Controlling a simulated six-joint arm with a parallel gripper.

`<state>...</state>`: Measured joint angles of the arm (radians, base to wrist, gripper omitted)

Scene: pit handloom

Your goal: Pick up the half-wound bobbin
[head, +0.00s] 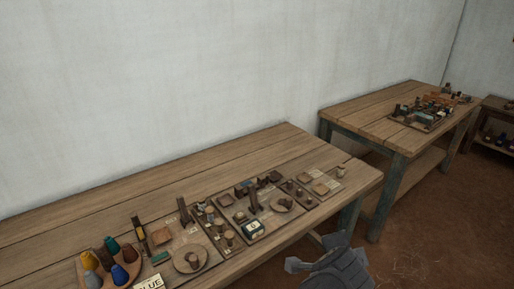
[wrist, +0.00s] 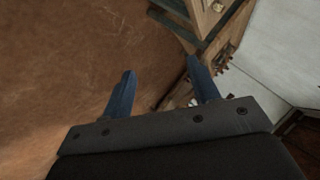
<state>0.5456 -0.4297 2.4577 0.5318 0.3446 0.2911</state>
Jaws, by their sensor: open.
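I cannot pick out the half-wound bobbin for certain. Several small brown spool-like pieces (head: 229,236) stand in a dark tray on the near wooden table (head: 105,205) in the head view, too small to tell their winding. Another small upright piece (head: 193,260) sits on a round wooden dish on the same table. My gripper (wrist: 161,68) is open and empty in the wrist view, its two blue fingers apart over the brown floor and a table edge. In the head view my gripper is low, right of the near table's front edge.
A second table (head: 365,120) at right holds a crowded tray (head: 418,122). The near table's back strip is clear.

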